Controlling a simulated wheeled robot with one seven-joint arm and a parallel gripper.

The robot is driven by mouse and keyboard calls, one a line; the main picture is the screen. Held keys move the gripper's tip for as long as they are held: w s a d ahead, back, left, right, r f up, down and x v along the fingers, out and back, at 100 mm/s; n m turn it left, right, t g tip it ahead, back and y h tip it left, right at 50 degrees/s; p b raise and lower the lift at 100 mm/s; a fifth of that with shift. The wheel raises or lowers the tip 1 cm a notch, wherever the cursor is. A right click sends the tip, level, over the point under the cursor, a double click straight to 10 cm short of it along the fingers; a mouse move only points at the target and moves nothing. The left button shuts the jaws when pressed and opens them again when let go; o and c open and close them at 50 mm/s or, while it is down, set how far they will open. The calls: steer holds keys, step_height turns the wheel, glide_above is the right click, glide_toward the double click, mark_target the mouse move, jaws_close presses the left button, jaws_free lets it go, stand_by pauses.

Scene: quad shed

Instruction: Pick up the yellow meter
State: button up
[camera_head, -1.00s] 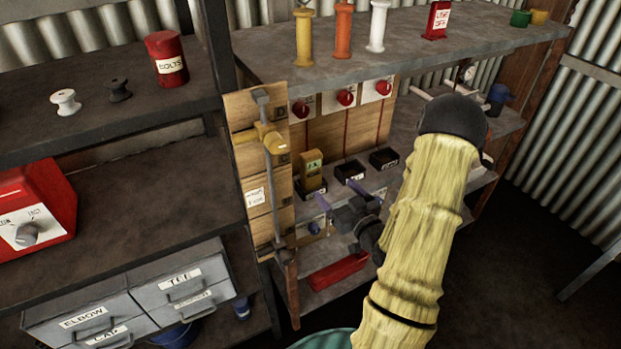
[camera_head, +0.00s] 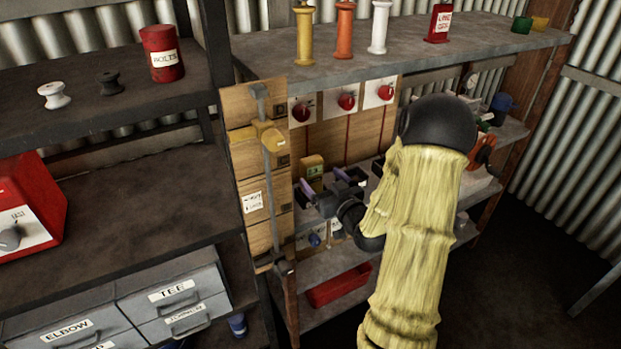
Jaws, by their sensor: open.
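The yellow meter (camera_head: 312,167) stands upright on the middle shelf, just right of the wooden post panel, with a small dark display near its top. My gripper (camera_head: 324,181) is open, with its two purple-tipped fingers in front of the meter's lower part, one toward its left and one toward its right. The fingers hide part of the meter's lower half. I cannot tell whether they touch it.
Red knobs on white plates (camera_head: 347,101) sit on the wooden board above. A dark open box (camera_head: 378,168) is right of the meter, partly hidden by my arm. A wooden panel with a yellow valve (camera_head: 256,133) stands close left. A red tray (camera_head: 338,286) is below.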

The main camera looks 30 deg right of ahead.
mark_target(314, 170)
steer(key=shift+w+a, duration=0.1)
steer(key=shift+w, duration=0.6)
steer(key=shift+w+r, duration=0.15)
steer(key=shift+w, duration=0.25)
steer(key=w+p, duration=0.1)
steer(key=w, duration=0.3)
steer(key=shift+w, duration=0.1)
steer(key=shift+a, duration=0.1)
steer(key=c, duration=1.3)
